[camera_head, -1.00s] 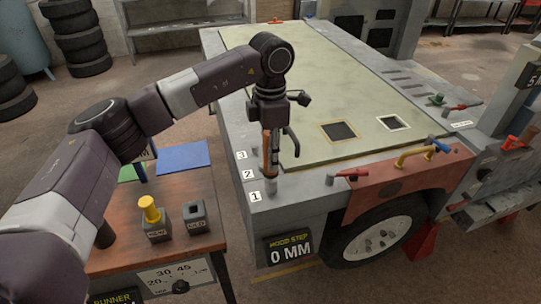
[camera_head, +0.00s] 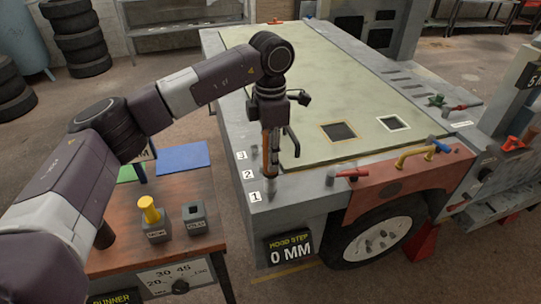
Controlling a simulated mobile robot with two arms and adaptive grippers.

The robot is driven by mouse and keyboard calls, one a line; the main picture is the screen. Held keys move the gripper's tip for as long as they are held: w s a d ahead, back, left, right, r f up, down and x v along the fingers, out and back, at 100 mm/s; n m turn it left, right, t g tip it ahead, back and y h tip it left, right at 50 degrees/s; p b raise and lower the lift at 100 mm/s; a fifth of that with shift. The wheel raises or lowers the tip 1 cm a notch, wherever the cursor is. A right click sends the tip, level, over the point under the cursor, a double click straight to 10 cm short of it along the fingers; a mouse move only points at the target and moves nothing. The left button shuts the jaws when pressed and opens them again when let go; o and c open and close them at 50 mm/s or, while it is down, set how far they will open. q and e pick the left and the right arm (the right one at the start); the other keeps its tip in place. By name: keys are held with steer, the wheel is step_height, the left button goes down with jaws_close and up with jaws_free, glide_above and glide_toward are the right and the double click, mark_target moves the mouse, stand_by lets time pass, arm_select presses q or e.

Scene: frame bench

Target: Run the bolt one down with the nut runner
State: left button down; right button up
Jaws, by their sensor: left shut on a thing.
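My left gripper (camera_head: 271,108) is shut on the nut runner (camera_head: 268,140), a slim upright tool with an orange-brown body. The tool hangs over the near left corner of the grey frame (camera_head: 300,207), its lower end beside the labels. The bolt one spot is marked by the label "1" (camera_head: 255,197). The tool's lower end (camera_head: 271,186) is in line with that spot; I cannot tell tool socket from bolt head there, nor whether they touch. Labels "2" (camera_head: 247,174) and "3" (camera_head: 241,155) run behind it. My right gripper is not in view.
A wooden bench (camera_head: 197,246) at lower left carries a yellow-topped piece (camera_head: 149,208) in a grey block and a second grey block (camera_head: 195,219). A "0 MM" display (camera_head: 290,249) hangs on the frame front. A red lever (camera_head: 350,175) stands to the right.

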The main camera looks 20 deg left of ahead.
arm_select(q)
step_height(320, 180, up, 6)
steer(key=p, duration=0.3)
stand_by(0.6)
steer(key=shift+f, duration=0.1)
